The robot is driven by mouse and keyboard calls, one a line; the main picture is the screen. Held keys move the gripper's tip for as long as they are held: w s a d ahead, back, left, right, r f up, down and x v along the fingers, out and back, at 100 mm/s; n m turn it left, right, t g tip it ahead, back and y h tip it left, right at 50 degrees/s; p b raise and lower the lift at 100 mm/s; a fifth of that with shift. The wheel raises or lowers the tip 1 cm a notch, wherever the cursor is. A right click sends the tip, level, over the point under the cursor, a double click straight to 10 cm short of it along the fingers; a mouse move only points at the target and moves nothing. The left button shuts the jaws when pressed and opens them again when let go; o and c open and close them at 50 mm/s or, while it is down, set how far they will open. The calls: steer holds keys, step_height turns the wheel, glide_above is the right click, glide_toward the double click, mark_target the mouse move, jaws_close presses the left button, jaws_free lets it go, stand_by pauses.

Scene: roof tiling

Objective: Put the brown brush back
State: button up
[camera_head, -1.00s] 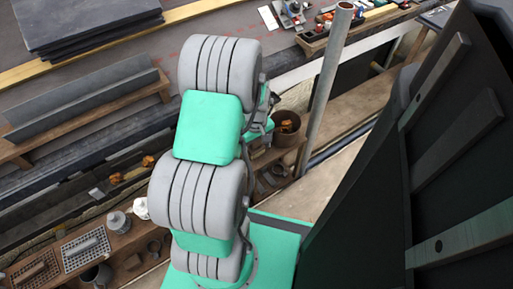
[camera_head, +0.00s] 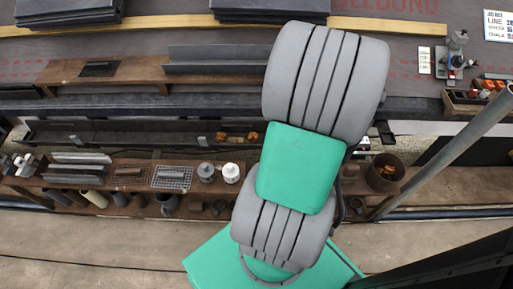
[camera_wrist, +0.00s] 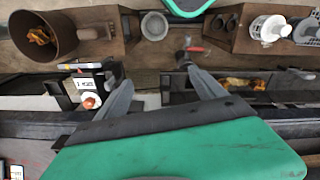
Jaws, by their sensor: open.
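My gripper (camera_wrist: 151,68) is open in the wrist view, with its two grey fingers apart and nothing held between them. It is over the dark trough strip beside the wooden shelf. In the head view my arm hides the gripper. I cannot make out a brown brush for certain in either view. A small brown slatted item (camera_head: 128,172) lies on the wooden shelf (camera_head: 230,210) at left in the head view; I cannot tell whether it is a brush. A small tool with a red part (camera_wrist: 192,48) shows just beyond the right fingertip in the wrist view.
A brown bucket (camera_head: 386,172) with orange contents stands right of my arm; it also shows in the wrist view (camera_wrist: 40,35). White-topped jars (camera_head: 231,172) stand on the shelf. A slanting metal pole (camera_head: 450,150) is at right.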

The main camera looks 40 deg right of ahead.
steer(key=w+a+r+n, duration=0.1)
steer(key=w+a+r, duration=0.1)
steer(key=w+a, duration=0.4)
steer(key=w+a+r+n, duration=0.2)
steer(key=w+a+r, duration=0.1)
steer(key=a, duration=0.5)
steer(key=a+r+n+t, duration=0.1)
steer(key=a+r+n, duration=0.1)
steer(key=a, duration=1.7)
steer(key=shift+s+a+r+n+t+y, duration=0.25)
steer(key=shift+r+n+t+y, duration=0.05)
steer(key=shift+n, duration=0.2)
